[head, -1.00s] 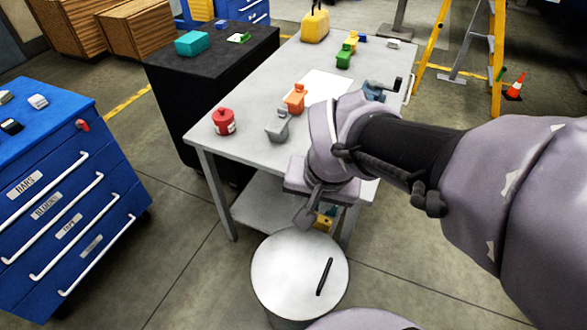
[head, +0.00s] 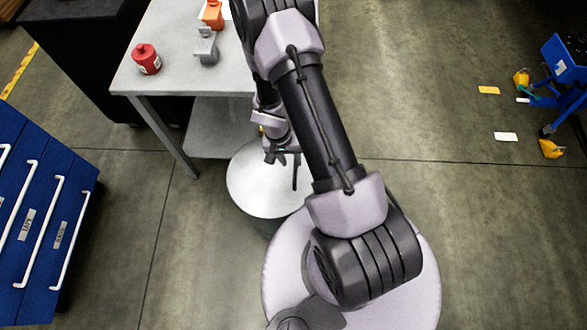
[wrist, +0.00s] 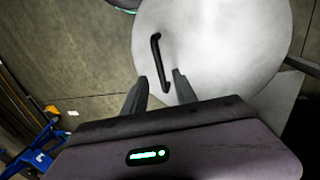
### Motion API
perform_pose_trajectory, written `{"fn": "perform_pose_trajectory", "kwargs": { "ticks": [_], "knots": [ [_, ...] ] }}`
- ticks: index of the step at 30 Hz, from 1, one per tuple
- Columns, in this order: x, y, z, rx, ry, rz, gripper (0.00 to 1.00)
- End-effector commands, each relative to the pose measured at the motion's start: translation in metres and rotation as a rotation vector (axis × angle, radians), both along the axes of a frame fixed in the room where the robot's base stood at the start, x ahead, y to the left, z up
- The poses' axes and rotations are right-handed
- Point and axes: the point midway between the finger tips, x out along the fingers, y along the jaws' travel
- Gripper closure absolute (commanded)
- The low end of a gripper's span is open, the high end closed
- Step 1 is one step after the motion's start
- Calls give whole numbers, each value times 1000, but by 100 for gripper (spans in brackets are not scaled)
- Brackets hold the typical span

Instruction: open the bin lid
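The bin (head: 262,226) is a dark round bin standing on the floor in front of the table. Its round white lid (head: 250,190) lies flat on top and is shut. A thin black bar handle (head: 295,172) stands on the lid; it also shows in the wrist view (wrist: 158,58). My gripper (head: 282,160) points down over the lid. In the wrist view my gripper (wrist: 160,76) is open and empty, and the handle's near end appears between the two fingers. How far the fingertips are above the handle is hard to tell. My arm hides part of the lid's right side.
The grey table (head: 165,82) stands just behind the bin, with a red canister (head: 146,58), a grey part (head: 205,46) and an orange part (head: 213,14) on it. A blue drawer cabinet (head: 45,200) is at left.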

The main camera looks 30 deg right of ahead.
Motion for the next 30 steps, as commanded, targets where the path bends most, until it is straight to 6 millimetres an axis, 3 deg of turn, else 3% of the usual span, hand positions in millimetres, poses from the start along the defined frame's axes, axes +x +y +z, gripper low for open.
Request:
{"fn": "perform_pose_trajectory", "kwargs": {
  "ticks": [1,6,18,23,30],
  "knots": [
    [-2,-2,-18,0,1,0,66],
    [-5,-7,-44,0,0,0,66],
    [-5,-9,-51,-1,-1,0,66],
    [-5,-9,-50,-1,-1,0,98],
    [-5,-9,-50,-1,-1,0,100]
  ]
}}
